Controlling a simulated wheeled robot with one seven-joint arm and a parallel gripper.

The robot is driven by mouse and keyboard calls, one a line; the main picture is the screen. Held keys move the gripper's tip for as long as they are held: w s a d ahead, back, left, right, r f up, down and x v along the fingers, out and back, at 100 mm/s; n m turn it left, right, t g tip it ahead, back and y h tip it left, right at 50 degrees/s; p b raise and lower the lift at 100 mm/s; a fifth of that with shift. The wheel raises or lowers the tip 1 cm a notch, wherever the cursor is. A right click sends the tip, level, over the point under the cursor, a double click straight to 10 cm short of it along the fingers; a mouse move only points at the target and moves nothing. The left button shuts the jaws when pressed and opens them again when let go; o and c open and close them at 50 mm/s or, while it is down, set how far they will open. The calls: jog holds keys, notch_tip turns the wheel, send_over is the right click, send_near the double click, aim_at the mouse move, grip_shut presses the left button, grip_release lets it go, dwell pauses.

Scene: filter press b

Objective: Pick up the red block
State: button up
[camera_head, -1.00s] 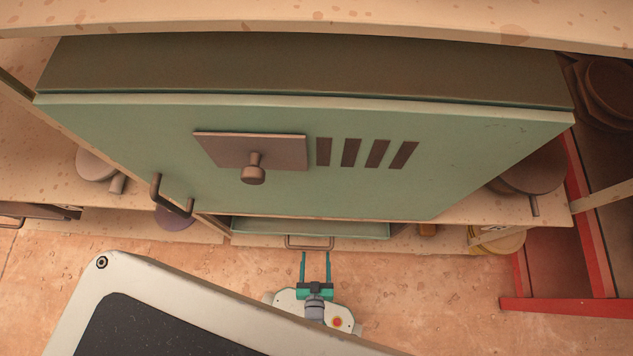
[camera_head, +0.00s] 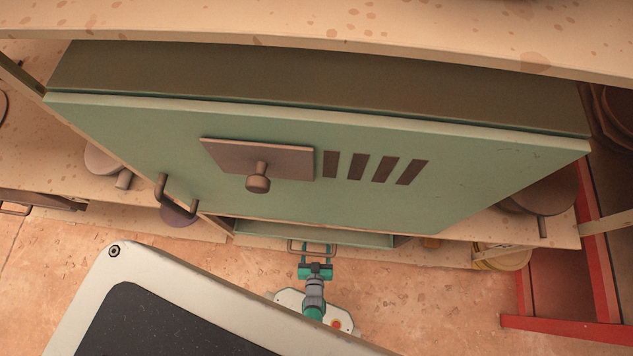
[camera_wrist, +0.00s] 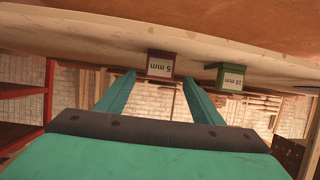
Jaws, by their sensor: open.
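The red block (camera_wrist: 161,65), with a white "5 mm" label, shows in the wrist view. The picture is upside down, with the block against the pale surface at the top. My gripper (camera_wrist: 158,76) is open, and its two teal fingers reach toward the block, one on either side of it in the picture. I cannot tell whether the block is between the fingertips or beyond them. In the head view my gripper (camera_head: 317,250) is at the front edge below the green cabinet, by a drawer handle (camera_head: 293,247). The red block is hidden there.
A green block (camera_wrist: 230,77) labelled "10 mm" stands beside the red one. The green cabinet (camera_head: 450,165) with a knob and slots overhangs my gripper in the head view. A red frame (camera_head: 560,324) stands at the right. The floor (camera_head: 440,300) in front is open.

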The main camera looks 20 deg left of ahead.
jog(key=shift+x, duration=1.7)
jog(key=c, duration=1.2)
jog(key=shift+o, duration=0.2)
jog(key=shift+r, duration=0.1)
